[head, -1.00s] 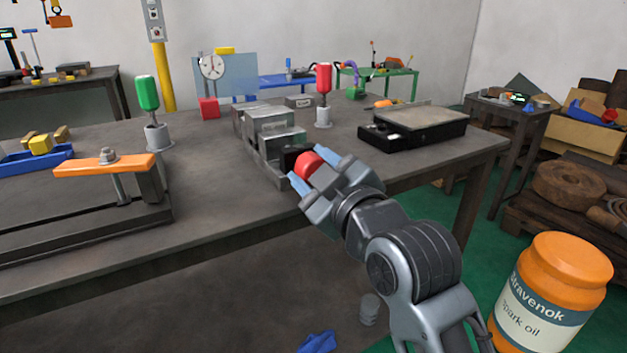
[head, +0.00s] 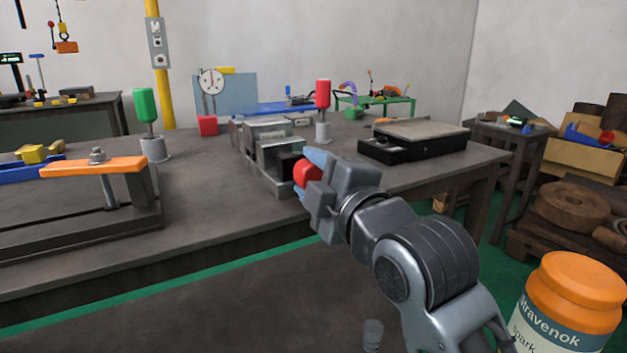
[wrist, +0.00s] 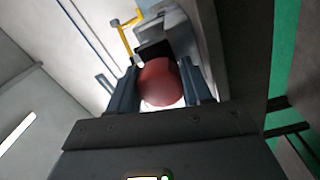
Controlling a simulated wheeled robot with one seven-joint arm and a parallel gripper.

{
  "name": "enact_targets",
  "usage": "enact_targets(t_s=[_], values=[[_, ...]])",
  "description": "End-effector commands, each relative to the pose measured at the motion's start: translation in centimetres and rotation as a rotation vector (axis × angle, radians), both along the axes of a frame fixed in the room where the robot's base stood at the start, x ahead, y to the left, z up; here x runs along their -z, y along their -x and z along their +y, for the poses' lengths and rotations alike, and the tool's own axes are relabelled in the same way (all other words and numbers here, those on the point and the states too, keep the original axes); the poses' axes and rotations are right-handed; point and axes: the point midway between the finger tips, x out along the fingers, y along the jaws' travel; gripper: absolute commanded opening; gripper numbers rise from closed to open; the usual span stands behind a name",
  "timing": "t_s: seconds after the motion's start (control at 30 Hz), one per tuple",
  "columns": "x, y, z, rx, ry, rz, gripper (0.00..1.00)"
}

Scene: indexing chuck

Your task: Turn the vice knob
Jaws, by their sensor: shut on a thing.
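The grey metal vice (head: 268,150) stands at the front edge of the workbench in the head view. Its red knob (head: 306,173) sticks out at the near end, in front of a black block. My gripper (head: 310,172) is at the knob, with its blue-tipped fingers on either side of it. In the wrist view the red knob (wrist: 161,83) sits between the two dark fingers (wrist: 162,88), and the gripper is shut on it. The nearer finger is partly hidden in the head view.
An orange clamp bar (head: 93,167) stands left. Green-handled (head: 146,105) and red-handled (head: 323,94) tools stand upright on the workbench (head: 215,200). A black box with a flat top (head: 414,143) lies right of the vice. An orange jar (head: 568,300) is at lower right.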

Motion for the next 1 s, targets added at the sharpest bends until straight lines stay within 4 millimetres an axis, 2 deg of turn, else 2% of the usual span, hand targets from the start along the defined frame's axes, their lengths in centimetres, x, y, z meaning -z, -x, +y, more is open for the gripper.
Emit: enact_targets(t_s=[0.47, 0.5, 0.73, 1.0], values=[[0.35, -0.05, -0.01, 0.001, 0.017, -0.002, 0.19], [0.35, -0.05, -0.01, 0.001, 0.016, -0.001, 0.50], [0.25, -0.04, -0.03, 0.001, 0.015, -0.003, 0.72], [0.32, -0.02, 0.04, 0.000, 0.014, -0.002, 0.73]])
